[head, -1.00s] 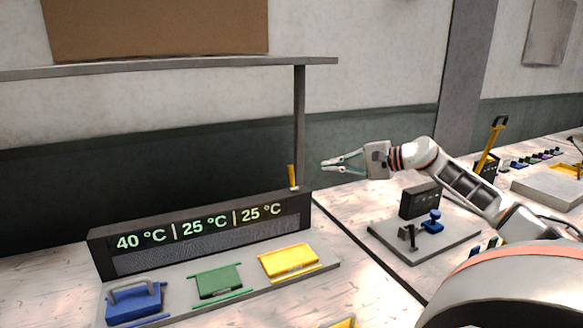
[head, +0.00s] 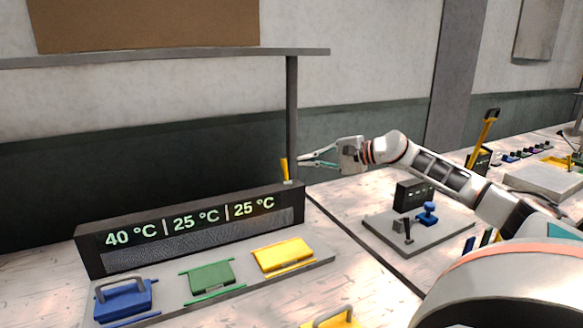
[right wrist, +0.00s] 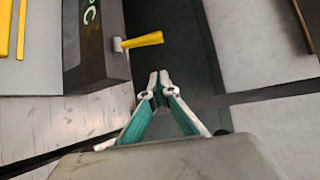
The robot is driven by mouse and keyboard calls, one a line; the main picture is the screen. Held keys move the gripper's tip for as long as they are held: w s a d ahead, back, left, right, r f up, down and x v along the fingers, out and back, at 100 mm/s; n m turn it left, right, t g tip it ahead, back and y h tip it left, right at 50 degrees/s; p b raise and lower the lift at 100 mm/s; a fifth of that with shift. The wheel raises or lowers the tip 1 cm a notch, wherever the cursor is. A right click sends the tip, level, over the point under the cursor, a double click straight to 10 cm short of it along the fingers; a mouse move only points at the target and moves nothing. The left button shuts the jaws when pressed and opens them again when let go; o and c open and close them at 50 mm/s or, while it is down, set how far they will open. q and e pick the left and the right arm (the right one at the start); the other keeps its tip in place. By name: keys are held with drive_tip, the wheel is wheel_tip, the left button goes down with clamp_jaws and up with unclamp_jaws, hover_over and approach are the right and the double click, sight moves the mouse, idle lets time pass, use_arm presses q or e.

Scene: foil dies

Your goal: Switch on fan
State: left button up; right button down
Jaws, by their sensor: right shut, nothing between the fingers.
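A small yellow lever (head: 285,169) stands upright on top of the right end of a long black display unit (head: 190,228); I take it to be the fan's switch. In the right wrist view the lever (right wrist: 141,41) sticks out from the unit's end, just ahead of the fingertips and to their left. My right gripper (head: 302,160) is to the right of the lever, at about its height, pointing left. It is shut and empty, and its tips (right wrist: 159,78) look apart from the lever. My left gripper is not in view.
The display reads 40 °C, 25 °C and 25 °C. Blue (head: 123,300), green (head: 211,277) and yellow (head: 283,254) dies lie before it. A post (head: 292,115) stands behind the lever. A joystick plate (head: 420,228) sits under my right arm.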

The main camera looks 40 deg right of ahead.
sight(285, 171)
drive_tip(key=w+a, duration=0.2)
drive_tip(key=a, duration=0.1)
drive_tip(key=shift+w+a+f, duration=0.15)
drive_tip(key=shift+s+a+r+p, duration=0.2)
drive_tip(key=shift+s+a+p, duration=0.2)
drive_tip(key=shift+a+p, duration=0.05)
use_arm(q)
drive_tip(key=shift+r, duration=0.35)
use_arm(e)
drive_tip(key=shift+a, duration=0.15)
idle(0.4)
drive_tip(key=shift+s, duration=0.1)
drive_tip(key=shift+f, duration=0.1)
